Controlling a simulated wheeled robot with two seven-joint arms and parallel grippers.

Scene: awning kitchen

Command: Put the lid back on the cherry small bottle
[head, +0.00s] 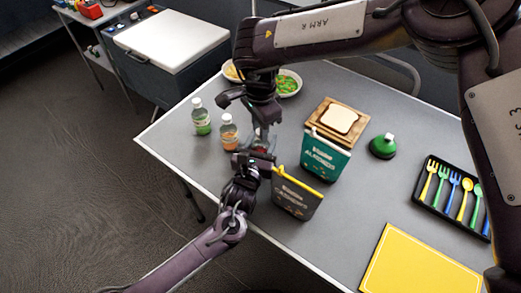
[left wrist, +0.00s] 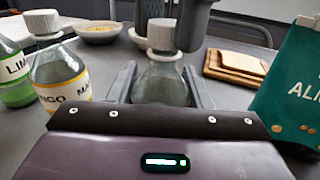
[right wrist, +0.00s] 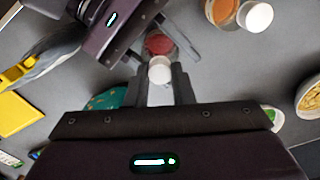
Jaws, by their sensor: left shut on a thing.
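My left gripper (left wrist: 161,88) is shut on the cherry small bottle (left wrist: 165,83), a clear bottle that stands upright between its fingers. In the right wrist view its red content (right wrist: 158,43) shows. A white lid (left wrist: 162,34) is at the top of the bottle's neck; I cannot tell whether it is seated. The lid also shows in the right wrist view (right wrist: 160,70), between the fingertips of my right gripper (right wrist: 161,84). That gripper points down from above, its fingers close to the lid's sides. I cannot tell whether they grip it. In the head view the arms mostly hide the bottle.
A lime bottle (head: 202,121) and a mango bottle (head: 229,136) with white lids stand to the left. A dark bag (head: 296,198) and a green bag (head: 325,159) stand to the right. Bread on boards (head: 340,119), a cutlery tray (head: 449,200) and a yellow mat (head: 420,268) lie further right.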

